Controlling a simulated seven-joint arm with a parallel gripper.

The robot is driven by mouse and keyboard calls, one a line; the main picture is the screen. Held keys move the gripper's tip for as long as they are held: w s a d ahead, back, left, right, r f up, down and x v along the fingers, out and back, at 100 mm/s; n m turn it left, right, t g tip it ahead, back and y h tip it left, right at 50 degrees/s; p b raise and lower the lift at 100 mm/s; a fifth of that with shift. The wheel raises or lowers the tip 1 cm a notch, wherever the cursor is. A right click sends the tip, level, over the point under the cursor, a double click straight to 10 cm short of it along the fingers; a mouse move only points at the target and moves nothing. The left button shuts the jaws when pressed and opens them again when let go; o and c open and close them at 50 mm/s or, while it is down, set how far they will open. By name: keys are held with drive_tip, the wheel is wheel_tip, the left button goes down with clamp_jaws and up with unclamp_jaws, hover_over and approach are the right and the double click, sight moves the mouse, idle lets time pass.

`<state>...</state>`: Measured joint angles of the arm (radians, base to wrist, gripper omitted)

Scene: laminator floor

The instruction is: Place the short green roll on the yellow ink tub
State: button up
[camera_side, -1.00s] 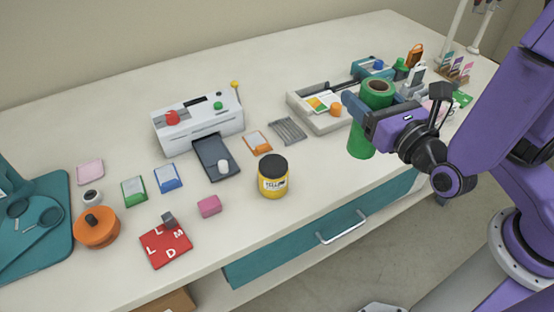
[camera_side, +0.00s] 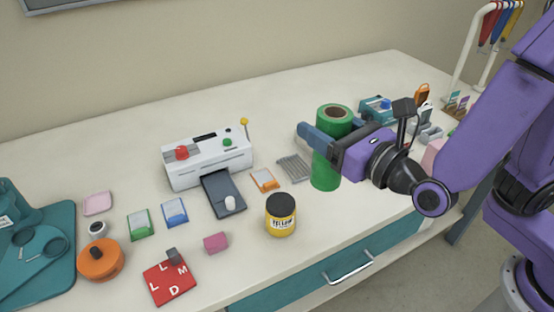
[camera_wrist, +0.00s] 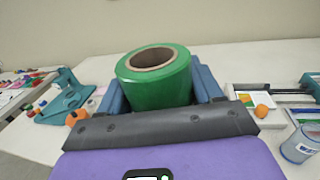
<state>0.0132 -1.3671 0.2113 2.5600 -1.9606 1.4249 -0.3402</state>
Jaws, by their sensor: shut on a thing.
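The short green roll (camera_side: 326,172) is upright in my gripper (camera_side: 322,140), with its hollow brown core facing up. My gripper is shut on it, with a blue finger showing on its left side. In the wrist view the roll (camera_wrist: 157,80) sits between both blue fingers (camera_wrist: 160,92). The yellow ink tub (camera_side: 281,217) with a black lid stands upright on the table near the front edge, left of and nearer than the roll. The roll is apart from the tub. I cannot tell whether the roll's bottom clears the table.
A white laminator (camera_side: 207,160) with a dark tray (camera_side: 222,193) stands behind and left of the tub. A pink block (camera_side: 215,242), an orange packet (camera_side: 264,180) and a grey ribbed piece (camera_side: 295,167) lie around it. A white trimmer (camera_wrist: 240,122) shows right in the wrist view.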

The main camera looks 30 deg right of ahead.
drive_tip(key=w+a+f, duration=0.5)
drive_tip(key=w+f, duration=0.3)
drive_tip(key=f, duration=0.3)
drive_tip(key=shift+a+f, duration=0.1)
idle(0.4)
drive_tip(key=o, duration=1.3)
drive_tip(key=shift+c, duration=0.2)
